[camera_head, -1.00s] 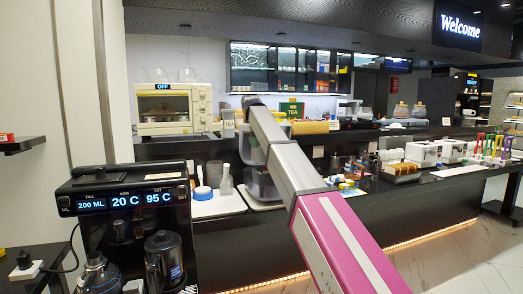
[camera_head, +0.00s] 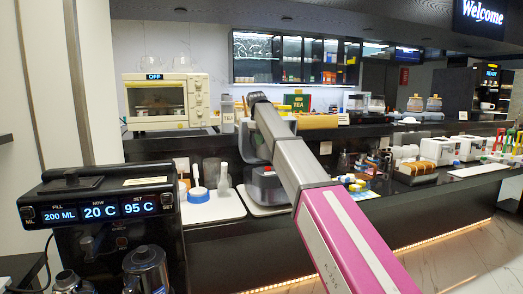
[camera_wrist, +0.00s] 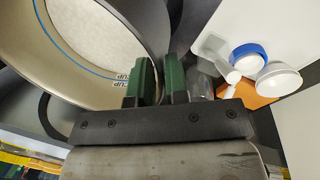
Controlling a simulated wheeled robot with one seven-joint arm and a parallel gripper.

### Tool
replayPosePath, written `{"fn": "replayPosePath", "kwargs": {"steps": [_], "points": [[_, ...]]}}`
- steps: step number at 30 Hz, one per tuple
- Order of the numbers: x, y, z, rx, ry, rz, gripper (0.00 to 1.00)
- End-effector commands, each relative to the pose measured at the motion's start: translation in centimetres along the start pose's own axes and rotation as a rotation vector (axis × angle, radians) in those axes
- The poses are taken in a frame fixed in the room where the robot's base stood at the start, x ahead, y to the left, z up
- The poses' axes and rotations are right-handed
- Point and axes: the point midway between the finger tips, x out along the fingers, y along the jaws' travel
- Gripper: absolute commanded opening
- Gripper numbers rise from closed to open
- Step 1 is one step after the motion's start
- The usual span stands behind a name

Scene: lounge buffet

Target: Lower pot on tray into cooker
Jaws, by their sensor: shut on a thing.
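In the wrist view, the pot (camera_wrist: 63,68) has a cream inner wall with a blue line and cup marks, white contents and a dark outer side. My gripper (camera_wrist: 159,78), with green fingers, is shut on the pot's wall at its rim. My arm hides the gripper and much of the cooker. I cannot tell how the pot sits relative to the cooker's opening.
A second pale tray (camera_head: 228,209) left of the cooker holds a blue-and-white round container (camera_head: 198,194) and a bottle (camera_head: 224,177). A black drink machine (camera_head: 105,205) stands at the front left. A cream oven (camera_head: 166,103) stands on the raised back shelf.

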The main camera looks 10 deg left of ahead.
Motion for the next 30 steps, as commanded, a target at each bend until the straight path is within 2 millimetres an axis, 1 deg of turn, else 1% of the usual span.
{"fn": "replayPosePath", "kwargs": {"steps": [1, 10, 14, 26, 30], "points": [[0.8, -0.1, 0.1, 0.0, -0.001, 0.001, 0.0], [4.0, -0.7, 0.0, 0.001, 0.0, 0.002, 0.0], [4.4, -0.7, 0.0, 0.001, 0.0, 0.002, 0.0], [4.4, -0.7, 0.0, 0.0, 0.0, 0.004, 0.0], [4.8, -0.8, 0.0, 0.0, 0.0, 0.004, 0.0]]}}
